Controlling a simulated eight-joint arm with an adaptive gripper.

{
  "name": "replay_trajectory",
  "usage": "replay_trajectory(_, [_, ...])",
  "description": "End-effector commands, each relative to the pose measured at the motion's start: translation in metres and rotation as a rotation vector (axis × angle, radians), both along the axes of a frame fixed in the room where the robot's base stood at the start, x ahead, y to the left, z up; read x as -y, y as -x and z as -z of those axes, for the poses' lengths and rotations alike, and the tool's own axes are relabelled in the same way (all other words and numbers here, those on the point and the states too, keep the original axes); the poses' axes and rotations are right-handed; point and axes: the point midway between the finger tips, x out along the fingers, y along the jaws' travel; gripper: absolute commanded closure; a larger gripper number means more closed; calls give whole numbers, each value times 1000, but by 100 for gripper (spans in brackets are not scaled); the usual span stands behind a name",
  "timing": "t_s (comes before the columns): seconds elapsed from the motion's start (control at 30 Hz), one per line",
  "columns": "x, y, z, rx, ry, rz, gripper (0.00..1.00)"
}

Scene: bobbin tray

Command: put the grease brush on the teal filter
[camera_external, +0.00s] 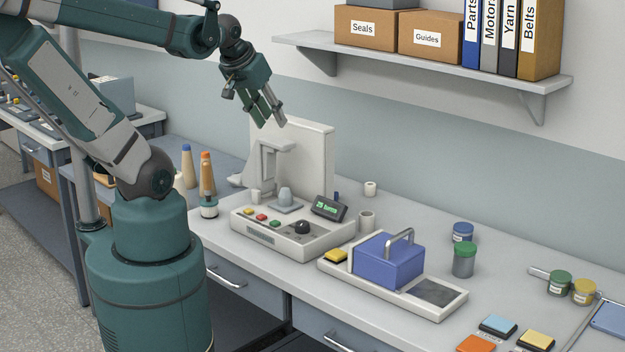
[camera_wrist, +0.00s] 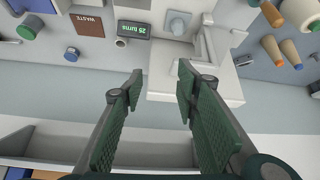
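My gripper (camera_external: 272,118) is raised above the bench, over the white machine's upright back plate. In the wrist view my gripper (camera_wrist: 160,90) has its green fingers wide apart with nothing between them. I cannot clearly make out a grease brush. A thin pale grey bar (camera_external: 539,272) lies at the right, partly hidden behind a green-lidded jar, and I cannot tell what it is. No filter is clearly teal. A light blue square pad (camera_external: 497,325) lies at the front right, near an orange pad (camera_external: 475,344) and a yellow pad (camera_external: 537,340).
The white machine (camera_external: 321,239) stands below my gripper. A tray (camera_external: 449,305) holds a blue handled block (camera_external: 388,262). Jars stand behind and right, including a green-lidded one (camera_external: 464,260). Thread cones (camera_external: 207,175) stand left. A shelf (camera_external: 430,66) with boxes and binders hangs behind.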

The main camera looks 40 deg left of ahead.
Motion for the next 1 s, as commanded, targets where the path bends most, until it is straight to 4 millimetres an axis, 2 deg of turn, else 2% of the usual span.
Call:
replay_trajectory(0.1, [19,5,-7,21,-11,78,69])
replay_trajectory(0.3, [33,9,-13,39,-21,137,69])
replay_trajectory(0.77, [34,9,-11,40,-22,143,69])
replay_trajectory(1.0, [34,9,9,40,-22,143,69])
